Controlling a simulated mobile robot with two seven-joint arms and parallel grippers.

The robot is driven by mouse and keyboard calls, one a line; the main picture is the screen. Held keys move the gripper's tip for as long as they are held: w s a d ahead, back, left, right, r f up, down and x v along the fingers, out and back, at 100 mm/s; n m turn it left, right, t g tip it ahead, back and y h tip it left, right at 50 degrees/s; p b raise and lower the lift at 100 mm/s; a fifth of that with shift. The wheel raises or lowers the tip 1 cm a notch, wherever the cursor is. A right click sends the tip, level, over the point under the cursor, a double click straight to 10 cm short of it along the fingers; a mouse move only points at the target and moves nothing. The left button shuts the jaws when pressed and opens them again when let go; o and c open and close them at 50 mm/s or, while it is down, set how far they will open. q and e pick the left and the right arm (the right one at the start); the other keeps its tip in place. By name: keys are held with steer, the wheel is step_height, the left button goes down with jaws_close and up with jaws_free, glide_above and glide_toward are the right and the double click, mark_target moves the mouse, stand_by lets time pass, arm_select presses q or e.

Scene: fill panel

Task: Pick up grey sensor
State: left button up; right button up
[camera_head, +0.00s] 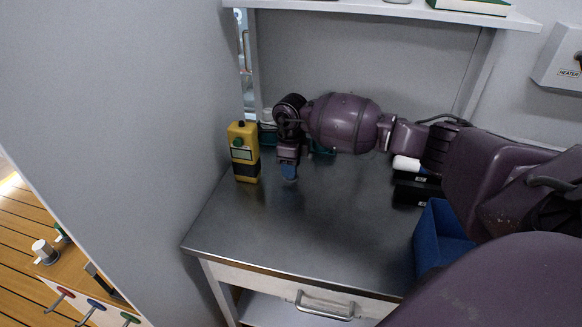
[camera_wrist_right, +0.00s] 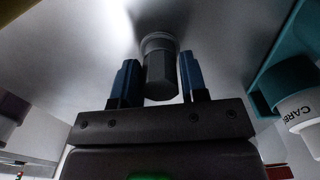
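In the right wrist view, the grey sensor (camera_wrist_right: 160,72), a dark grey faceted body with a lighter round collar, stands between the two blue fingers of my right gripper (camera_wrist_right: 159,78). Narrow gaps show on both sides, so the fingers are open around it and do not clearly touch it. In the head view my right gripper (camera_head: 289,171) points down low over the metal worktop, right of a yellow handheld device; the sensor cannot be made out there. My left gripper is out of view.
The yellow device (camera_head: 243,152) stands upright near the wall. Teal holders (camera_head: 322,149) are partly hidden behind my right arm. Black items and a white cylinder (camera_head: 406,163) lie at right, with a blue bin (camera_head: 437,238) nearer. The front worktop (camera_head: 300,230) is clear.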

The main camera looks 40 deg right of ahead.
steer(key=c, duration=0.5)
